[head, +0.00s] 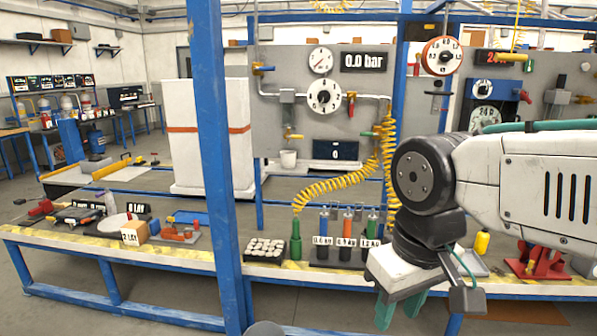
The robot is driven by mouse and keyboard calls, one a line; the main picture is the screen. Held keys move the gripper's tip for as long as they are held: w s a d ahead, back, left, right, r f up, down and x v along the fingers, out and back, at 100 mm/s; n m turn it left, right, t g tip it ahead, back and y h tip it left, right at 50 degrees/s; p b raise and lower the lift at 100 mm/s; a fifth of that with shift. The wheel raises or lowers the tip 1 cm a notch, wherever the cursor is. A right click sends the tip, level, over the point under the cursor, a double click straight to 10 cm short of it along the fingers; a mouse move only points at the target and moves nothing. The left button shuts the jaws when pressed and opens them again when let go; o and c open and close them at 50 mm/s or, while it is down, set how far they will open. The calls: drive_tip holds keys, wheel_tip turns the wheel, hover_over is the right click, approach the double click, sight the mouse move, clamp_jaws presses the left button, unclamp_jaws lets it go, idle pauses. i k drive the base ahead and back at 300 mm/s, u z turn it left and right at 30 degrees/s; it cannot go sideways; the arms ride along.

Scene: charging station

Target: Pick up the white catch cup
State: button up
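A small white cup (288,159), which looks like the catch cup, stands upright at the back of the bench, below the yellow-handled valve (293,135) on the grey panel. My gripper (399,313) is at the lower right, pointing down in front of the bench's front edge. Its two green fingers are apart, with nothing seen between them. The gripper is well to the right of the cup and much nearer to me.
A blue post (216,150) rises left of the cup. A coiled yellow hose (340,187) hangs right of it. Labelled cylinders (347,235), a green bottle (296,240) and a tray of white pieces (265,247) stand nearer the front. The bench is bare just before the cup.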

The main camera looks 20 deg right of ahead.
sight(289, 158)
drive_tip(key=u, duration=0.25)
drive_tip(key=i, duration=1.35)
drive_tip(key=z, duration=1.15)
drive_tip(key=i, duration=0.9)
drive_tip(key=z, duration=0.55)
